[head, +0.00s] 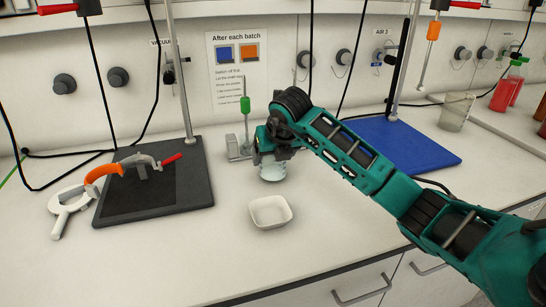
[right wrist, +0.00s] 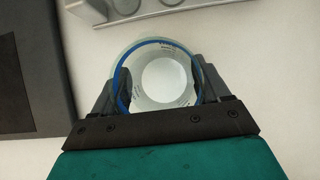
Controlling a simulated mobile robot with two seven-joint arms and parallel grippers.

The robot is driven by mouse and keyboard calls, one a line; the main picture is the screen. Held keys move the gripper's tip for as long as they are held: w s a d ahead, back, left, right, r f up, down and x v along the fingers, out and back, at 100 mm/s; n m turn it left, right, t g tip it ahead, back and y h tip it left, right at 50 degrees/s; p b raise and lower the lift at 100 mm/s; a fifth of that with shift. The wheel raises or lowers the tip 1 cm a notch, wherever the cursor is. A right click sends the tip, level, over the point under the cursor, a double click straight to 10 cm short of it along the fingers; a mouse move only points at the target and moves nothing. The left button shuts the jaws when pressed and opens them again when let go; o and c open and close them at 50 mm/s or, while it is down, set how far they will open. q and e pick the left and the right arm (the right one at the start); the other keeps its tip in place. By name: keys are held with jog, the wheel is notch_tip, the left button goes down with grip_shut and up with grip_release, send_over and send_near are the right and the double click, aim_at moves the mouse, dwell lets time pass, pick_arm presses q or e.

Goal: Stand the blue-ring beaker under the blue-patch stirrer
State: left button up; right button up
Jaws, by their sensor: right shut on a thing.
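The blue-ring beaker (right wrist: 126,82) shows from above in the right wrist view, clear with a blue band round its rim. My right gripper (right wrist: 162,84) is shut on it, one finger on each side. In the head view the beaker (head: 272,173) hangs below my right gripper (head: 272,155), behind the white dish; whether it touches the bench I cannot tell. Two stirrer stands show, one rod (head: 180,70) at the black plate and one (head: 404,55) at the blue plate. Their tops are cut off, and I cannot make out a blue patch on either stirrer. My left gripper is not in view.
A white dish (head: 270,213) stands in front of the beaker. A black plate (head: 195,185) bears an orange-and-grey clamp at left. The blue plate (head: 425,150) lies behind my right arm. A green-handled tool (head: 245,104) stands close left. A clear beaker (head: 455,113) stands at right.

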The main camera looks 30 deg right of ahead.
jog(key=shift+f, duration=0.3)
jog(key=o, duration=0.8)
jog(key=shift+f, duration=0.15)
jog(key=o, duration=0.5)
